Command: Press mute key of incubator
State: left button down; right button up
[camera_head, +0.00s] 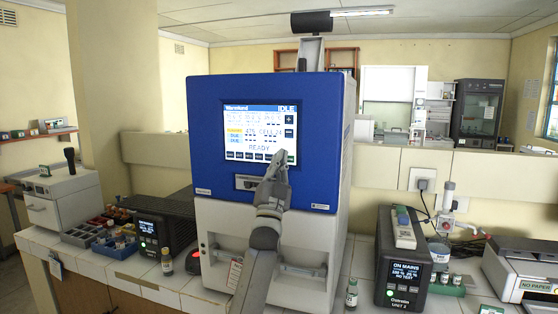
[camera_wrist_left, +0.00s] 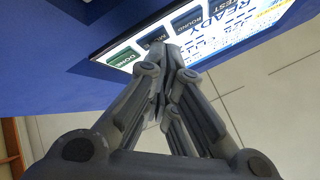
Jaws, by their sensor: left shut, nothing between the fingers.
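The incubator (camera_head: 207,115) is a blue and white bench machine with a lit screen (camera_head: 245,137) reading IDLE and READY. A row of dark keys and one green key runs along the screen's bottom edge. My left gripper (camera_head: 279,158) is shut and empty at the screen's lower right. In the left wrist view its fingertips (camera_wrist_left: 173,50) are over or close in front of a dark key (camera_wrist_left: 149,43) whose label starts with M and is partly covered. The green key (camera_wrist_left: 123,57) lies beside it. I cannot tell if the tips touch. My right gripper is out of view.
A black unit (camera_head: 404,268) with a lit display stands right of the incubator, and a similar one (camera_head: 168,225) stands to its left. Small vials (camera_head: 167,262) stand on the tiled bench. A printer (camera_head: 523,270) is at the far right.

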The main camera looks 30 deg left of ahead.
pick_arm(q)
jog(key=shift+s, duration=0.15)
jog(key=shift+s+d+p, duration=0.15)
jog(key=shift+s+p, duration=0.15)
jog(key=shift+s, duration=0.3)
jog(key=s+p, duration=0.1)
jog(key=s, duration=0.1)
jog(key=s+d+p, duration=0.1)
jog(key=s, duration=0.1)
jog(key=shift+s+d+f, duration=0.1)
jog(key=shift+s, duration=0.3)
dwell(0.7)
